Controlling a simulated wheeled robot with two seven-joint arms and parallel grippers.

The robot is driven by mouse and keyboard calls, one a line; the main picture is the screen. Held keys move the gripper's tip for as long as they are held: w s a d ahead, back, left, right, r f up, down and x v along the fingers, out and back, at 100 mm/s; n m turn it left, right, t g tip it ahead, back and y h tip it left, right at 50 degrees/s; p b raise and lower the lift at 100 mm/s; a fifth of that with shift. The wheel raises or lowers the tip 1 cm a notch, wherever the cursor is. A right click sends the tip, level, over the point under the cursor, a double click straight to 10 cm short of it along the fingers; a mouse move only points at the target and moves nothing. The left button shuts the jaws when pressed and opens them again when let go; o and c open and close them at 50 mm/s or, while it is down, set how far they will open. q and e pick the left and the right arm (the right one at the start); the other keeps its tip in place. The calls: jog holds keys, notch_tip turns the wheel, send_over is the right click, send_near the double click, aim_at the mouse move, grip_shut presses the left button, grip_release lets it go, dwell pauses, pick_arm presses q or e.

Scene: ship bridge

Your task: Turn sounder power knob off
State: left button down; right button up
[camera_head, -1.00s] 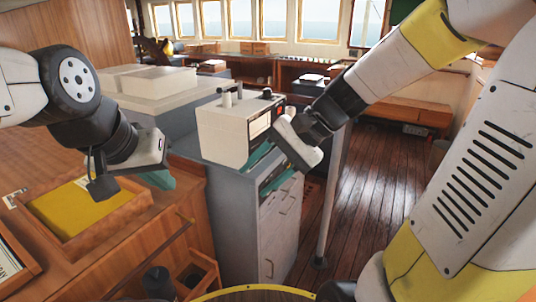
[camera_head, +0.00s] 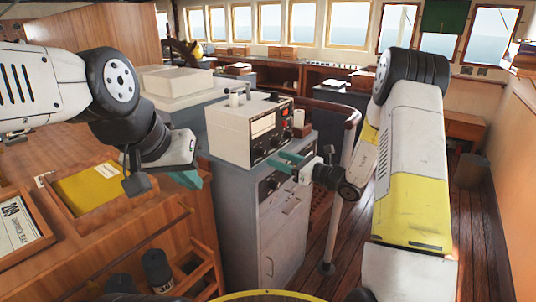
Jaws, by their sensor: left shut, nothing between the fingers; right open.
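The sounder (camera_head: 236,129), a white box with a black front panel (camera_head: 272,136), stands on a grey cabinet (camera_head: 243,196). Its panel has a lit display and several knobs and red parts, too small to tell which is the power knob. My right gripper (camera_head: 283,161) is open, with teal fingers, just in front of the panel's lower edge. I cannot tell whether it touches a knob. My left gripper (camera_head: 192,181) is shut and empty, to the left of the cabinet above the wooden desk.
A yellow book (camera_head: 92,188) lies in a wooden tray on the desk at left, with a framed card (camera_head: 18,228) nearby. A metal rail post (camera_head: 334,215) stands right of the cabinet. Dark bottles (camera_head: 157,268) sit at the lower left.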

aim_at(265, 154)
jog(key=x, duration=0.6)
jog(key=shift+s, duration=0.1)
grip_shut()
